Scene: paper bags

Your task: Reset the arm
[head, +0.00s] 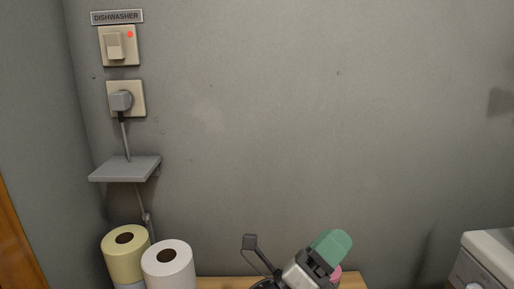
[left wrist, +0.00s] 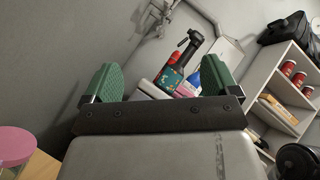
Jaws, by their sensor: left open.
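My left gripper (head: 331,246) shows low in the head view, in front of the grey wall, with a green finger pad turned up to the right. In the left wrist view its two green fingers (left wrist: 160,75) stand wide apart with nothing between them. It touches nothing that I can see. Much of the arm behind it is below the head view's bottom edge. My right gripper is in neither view.
A wooden surface (head: 209,283) and a pink thing (head: 336,272) lie below the gripper. Paper rolls (head: 168,268) stand at lower left, under a small wall shelf (head: 126,168). A white appliance (head: 490,256) stands right. The left wrist view shows shelves (left wrist: 262,85) with red cans.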

